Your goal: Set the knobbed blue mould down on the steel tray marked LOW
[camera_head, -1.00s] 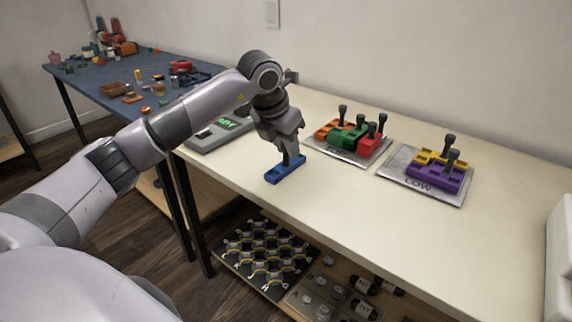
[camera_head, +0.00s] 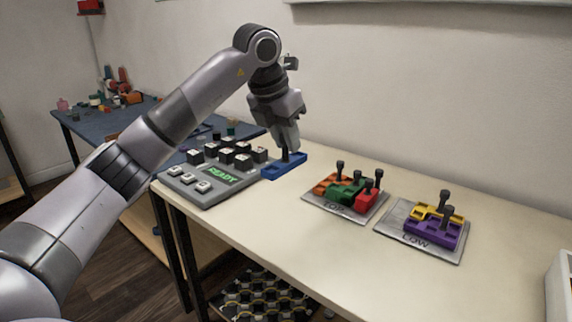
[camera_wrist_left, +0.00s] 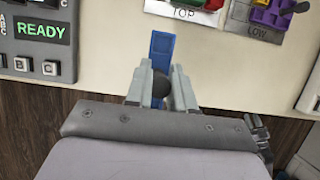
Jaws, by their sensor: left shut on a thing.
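My left gripper (camera_head: 287,147) is shut on the dark knob of the blue mould (camera_head: 284,167). The mould appears held a little above the table, beside the keypad device. In the left wrist view the blue mould (camera_wrist_left: 161,48) shows beyond the fingers (camera_wrist_left: 160,88), with the dark knob between them. The steel tray marked LOW (camera_head: 392,228) lies to the right on the table. It holds a yellow mould (camera_head: 428,211) and a purple mould (camera_head: 431,233), both with dark knobs. The tray also shows in the left wrist view (camera_wrist_left: 238,14). My right gripper is not in view.
A second steel tray (camera_head: 318,200), marked TOP in the left wrist view, stands between the held mould and the LOW tray, carrying orange, green and red knobbed moulds. A keypad device (camera_head: 205,190) reading READY is at left. The table front (camera_head: 330,262) is clear.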

